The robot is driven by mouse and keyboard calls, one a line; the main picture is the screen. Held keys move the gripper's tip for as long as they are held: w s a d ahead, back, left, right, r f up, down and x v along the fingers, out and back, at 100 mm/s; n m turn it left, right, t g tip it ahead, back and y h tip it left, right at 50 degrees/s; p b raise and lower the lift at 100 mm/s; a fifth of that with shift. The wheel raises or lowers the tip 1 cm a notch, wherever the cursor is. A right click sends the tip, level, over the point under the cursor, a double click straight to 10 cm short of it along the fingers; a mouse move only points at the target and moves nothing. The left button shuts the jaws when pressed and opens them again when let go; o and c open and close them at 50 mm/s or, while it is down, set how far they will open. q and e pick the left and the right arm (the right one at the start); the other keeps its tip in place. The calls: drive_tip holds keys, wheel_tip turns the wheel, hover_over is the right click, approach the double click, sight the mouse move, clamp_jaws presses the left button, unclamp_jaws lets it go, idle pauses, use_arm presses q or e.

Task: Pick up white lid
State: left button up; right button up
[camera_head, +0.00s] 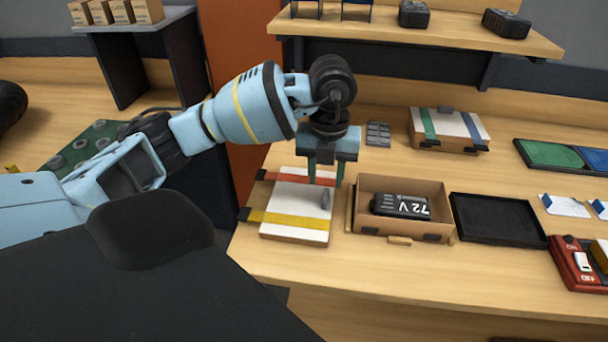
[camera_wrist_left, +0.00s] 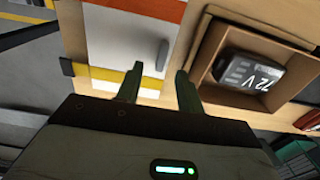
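The white lid (camera_head: 293,198) lies flat on the table left of an open cardboard box, crossed by an orange stripe and a yellow stripe. A small grey handle (camera_head: 325,199) stands up near its right side. In the left wrist view the lid (camera_wrist_left: 118,45) and its handle (camera_wrist_left: 163,53) show ahead of the fingers. My left gripper (camera_head: 326,180) points down over the lid's right part, close to the handle. Its two green fingers are apart and empty in the left wrist view (camera_wrist_left: 159,74). Whether they touch the lid cannot be told. My right gripper is not in view.
The open box (camera_head: 365,219) holds a black 72 V battery (camera_head: 400,205). A black tray (camera_head: 497,220) lies right of it. A closed striped box (camera_head: 447,129) and a grey pad (camera_head: 378,134) are behind. A shelf (camera_head: 400,29) runs above the back. The front table strip is clear.

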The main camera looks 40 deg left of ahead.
sight(326, 195)
use_arm(q)
drive_tip(key=shift+w+f, duration=0.15)
drive_tip(key=shift+f, duration=2.2)
clamp_jaws()
